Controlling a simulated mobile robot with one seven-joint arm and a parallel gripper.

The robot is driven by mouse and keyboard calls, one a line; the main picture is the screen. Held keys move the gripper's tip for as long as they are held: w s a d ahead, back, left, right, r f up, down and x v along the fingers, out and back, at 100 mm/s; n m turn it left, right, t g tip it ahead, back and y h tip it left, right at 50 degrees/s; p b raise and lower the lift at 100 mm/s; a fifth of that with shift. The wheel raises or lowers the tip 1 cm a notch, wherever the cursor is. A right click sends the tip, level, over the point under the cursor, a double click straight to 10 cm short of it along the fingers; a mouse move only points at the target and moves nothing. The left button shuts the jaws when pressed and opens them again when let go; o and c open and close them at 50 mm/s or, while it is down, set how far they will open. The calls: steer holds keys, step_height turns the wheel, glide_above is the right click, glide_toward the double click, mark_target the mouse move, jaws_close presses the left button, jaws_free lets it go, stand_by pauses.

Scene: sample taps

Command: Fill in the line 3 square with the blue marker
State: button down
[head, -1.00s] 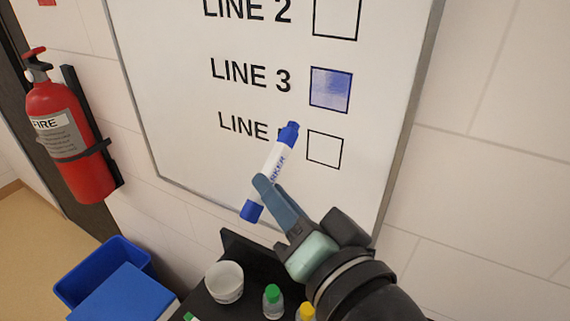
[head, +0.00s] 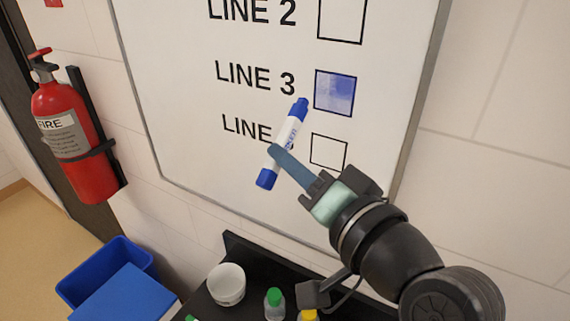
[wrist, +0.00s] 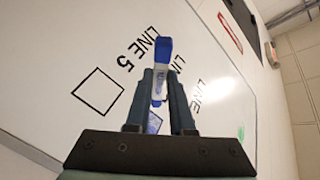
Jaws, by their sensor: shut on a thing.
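The blue marker (head: 293,130) has a white body and blue ends. My gripper (head: 279,152) is shut around its middle and holds it tilted in front of the whiteboard, upper end to the right. That end shows just left of the line 3 square (head: 334,92); I cannot tell whether it touches the board. The square is mostly shaded blue, unevenly, with paler patches at its lower left. In the wrist view the marker (wrist: 159,86) stands between both fingers, and a bit of blue shading shows behind them.
The whiteboard (head: 190,130) also has empty squares for line 2 (head: 341,20) and line 5 (head: 328,151). Below is a black shelf with a white cup (head: 227,284) and small bottles (head: 275,303). A fire extinguisher (head: 75,130) hangs left, above a blue bin (head: 105,275).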

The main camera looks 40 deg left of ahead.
steer(key=shift+w+a, duration=0.2)
steer(key=shift+w, duration=0.45)
stand_by(0.5)
steer(key=shift+d, duration=0.15)
steer(key=shift+w+d, duration=0.85)
steer(key=shift+d, duration=2.45)
steer(key=shift+s+a+r+p, duration=0.2)
steer(key=shift+s+a+p, duration=0.1)
steer(key=shift+a, duration=0.85)
steer(key=shift+s+a+r+p, duration=0.15)
steer(key=shift+s+a+p, duration=0.1)
steer(key=shift+a, duration=0.9)
steer(key=shift+s+a+r+p, duration=0.2)
steer(key=shift+s+a+p, duration=0.1)
steer(key=shift+a, duration=0.85)
steer(key=w+d+r, duration=0.1)
steer(key=d, duration=0.5)
steer(key=shift+w+d+p, duration=0.35)
steer(key=shift+d+p, duration=0.05)
